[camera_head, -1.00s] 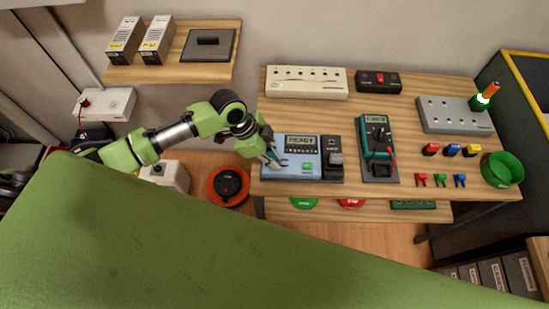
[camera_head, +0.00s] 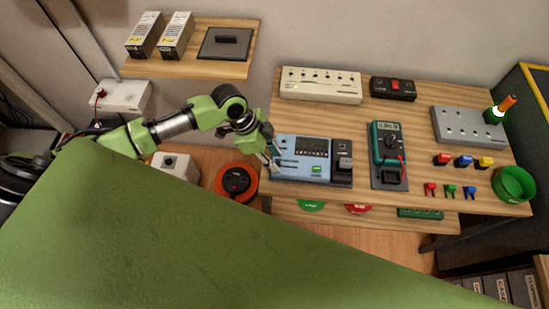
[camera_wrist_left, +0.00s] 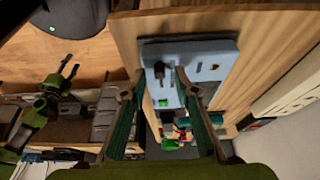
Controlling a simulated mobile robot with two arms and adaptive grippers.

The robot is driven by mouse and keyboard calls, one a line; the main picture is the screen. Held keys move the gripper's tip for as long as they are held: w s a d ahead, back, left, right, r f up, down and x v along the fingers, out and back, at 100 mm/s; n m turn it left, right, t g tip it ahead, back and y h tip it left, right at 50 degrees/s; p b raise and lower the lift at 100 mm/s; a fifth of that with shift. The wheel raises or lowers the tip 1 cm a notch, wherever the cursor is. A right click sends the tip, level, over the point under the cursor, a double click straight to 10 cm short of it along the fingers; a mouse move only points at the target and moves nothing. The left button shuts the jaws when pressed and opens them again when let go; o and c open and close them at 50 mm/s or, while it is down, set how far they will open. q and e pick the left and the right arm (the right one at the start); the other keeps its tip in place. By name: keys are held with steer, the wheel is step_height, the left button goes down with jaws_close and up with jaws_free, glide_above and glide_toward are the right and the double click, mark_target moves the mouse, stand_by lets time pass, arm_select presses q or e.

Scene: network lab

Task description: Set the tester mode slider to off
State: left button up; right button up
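The tester (camera_head: 299,172) is a light blue box with a dark display and a green button, at the left front of the bench. In the head view its display shows no readable word. My left gripper (camera_head: 271,164) is at the tester's left end. In the left wrist view its fingers (camera_wrist_left: 158,86) are apart and point at the tester (camera_wrist_left: 212,52). A dark knob, probably the mode slider (camera_wrist_left: 158,71), shows between the fingertips; contact cannot be told. My right gripper (camera_wrist_left: 68,68) shows small at the left of the wrist view, fingers apart, away from the tester.
A dark block with a grey switch (camera_head: 343,163) adjoins the tester's right. A multimeter (camera_head: 387,153) stands further right. A white strip (camera_head: 321,86) lies behind. A red cable reel (camera_head: 237,181) is on the floor at left. A green panel covers the head view's foreground.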

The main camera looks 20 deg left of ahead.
arm_select(q)
steer(key=v, duration=1.1)
steer(key=shift+a+f, duration=0.1)
steer(key=shift+a, duration=0.05)
